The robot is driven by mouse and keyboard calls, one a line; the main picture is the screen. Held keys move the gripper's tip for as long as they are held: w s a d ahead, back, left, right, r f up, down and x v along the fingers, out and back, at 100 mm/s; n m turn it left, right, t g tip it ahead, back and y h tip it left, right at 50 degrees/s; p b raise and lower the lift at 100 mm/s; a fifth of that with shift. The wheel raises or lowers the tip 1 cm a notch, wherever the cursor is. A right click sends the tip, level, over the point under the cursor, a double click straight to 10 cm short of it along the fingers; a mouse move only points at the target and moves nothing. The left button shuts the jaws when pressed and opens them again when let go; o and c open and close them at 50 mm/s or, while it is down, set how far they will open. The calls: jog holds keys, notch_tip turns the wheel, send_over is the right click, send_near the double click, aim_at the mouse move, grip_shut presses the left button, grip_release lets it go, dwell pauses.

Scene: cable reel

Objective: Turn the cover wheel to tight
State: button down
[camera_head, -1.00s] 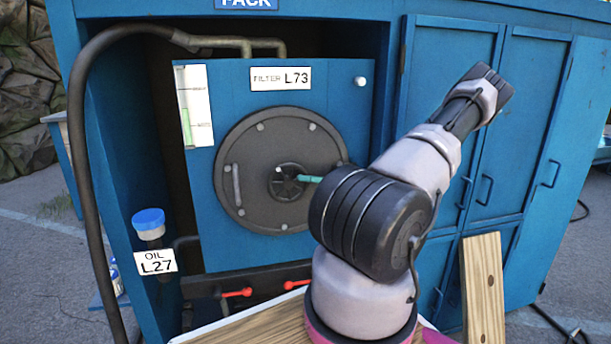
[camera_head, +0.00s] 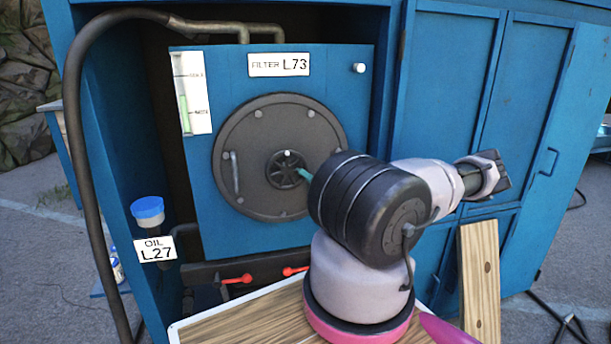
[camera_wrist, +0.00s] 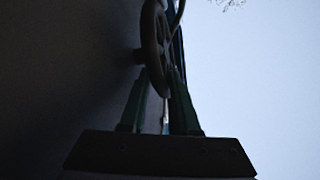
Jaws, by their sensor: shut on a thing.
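The cover wheel (camera_head: 285,180) is a small dark spoked handwheel with a white knob (camera_head: 287,153) at its top. It sits at the centre of the round grey cover (camera_head: 240,135) on the blue filter box. My gripper (camera_head: 301,172) reaches the wheel's right side, its teal finger slanting to the rim; my arm hides the rest of it. In the wrist view the wheel (camera_wrist: 152,35) shows dark and edge-on, and my gripper (camera_wrist: 160,80) has a finger on each side of its rim, shut on it.
A blue-capped oil filler (camera_head: 148,211) stands at left, beside a thick black hose (camera_head: 75,130). A wooden plank (camera_head: 480,283) leans at right.

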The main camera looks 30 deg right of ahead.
jog(key=shift+s+a+f, duration=0.1)
jog(key=shift+s+a, duration=0.05)
jog(key=shift+a, duration=0.05)
jog(key=c, duration=0.9)
grip_release()
jog(key=v, duration=1)
jog(key=shift+s+d+f, duration=0.1)
jog(key=shift+d+f, duration=0.1)
jog(key=shift+d, duration=0.15)
